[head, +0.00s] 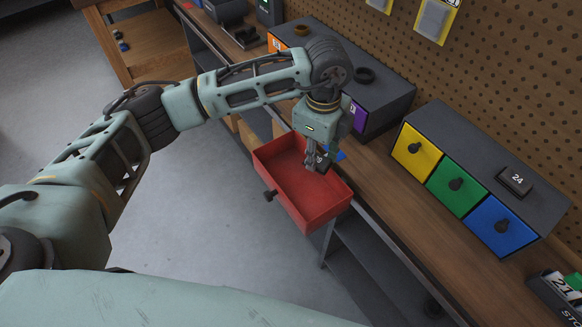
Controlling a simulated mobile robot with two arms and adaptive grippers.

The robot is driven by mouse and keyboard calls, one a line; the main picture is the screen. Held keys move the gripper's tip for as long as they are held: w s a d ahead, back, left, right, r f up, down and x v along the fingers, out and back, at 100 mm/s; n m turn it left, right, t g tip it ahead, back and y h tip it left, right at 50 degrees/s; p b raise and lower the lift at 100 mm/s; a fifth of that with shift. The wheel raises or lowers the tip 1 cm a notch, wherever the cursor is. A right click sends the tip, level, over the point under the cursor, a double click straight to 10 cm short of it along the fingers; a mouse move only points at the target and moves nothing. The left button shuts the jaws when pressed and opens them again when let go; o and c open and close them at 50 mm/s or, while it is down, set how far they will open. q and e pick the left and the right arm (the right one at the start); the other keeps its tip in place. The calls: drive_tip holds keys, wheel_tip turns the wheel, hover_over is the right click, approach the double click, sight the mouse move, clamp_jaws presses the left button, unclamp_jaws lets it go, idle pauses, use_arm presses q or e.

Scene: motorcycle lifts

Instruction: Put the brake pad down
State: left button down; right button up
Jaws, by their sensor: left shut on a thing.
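My left gripper (318,160) points down over the back part of an open red drawer (301,206). It is shut on a small dark thing (320,165), likely the brake pad, which is mostly hidden by the fingers. I cannot tell whether it touches the drawer floor. The rest of the drawer's inside that I see is empty. A small blue thing (340,155) shows just behind the gripper. My right gripper is not in view.
The wooden bench top (400,215) runs along a pegboard wall. A grey cabinet with yellow (416,151), green (457,184) and blue (502,226) drawers stands on it, with a block marked 24 (515,181) on top. Another grey cabinet (385,95) is behind my arm.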

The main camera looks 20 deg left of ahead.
use_arm(q)
drive_tip(key=p, duration=0.2)
hover_over(286, 172)
wheel_tip(286, 172, down, 4)
drive_tip(key=shift+d+f, duration=0.1)
drive_tip(key=shift+f, duration=0.4)
wheel_tip(286, 172, down, 3)
drive_tip(key=shift+f+p, duration=0.15)
drive_tip(key=shift+p, duration=0.4)
drive_tip(key=shift+w+f, duration=0.1)
drive_tip(key=shift+f, duration=0.1)
drive_tip(key=shift+f, duration=0.2)
drive_tip(key=c, duration=1.3)
unclamp_jaws()
drive_tip(key=shift+c, duration=0.2)
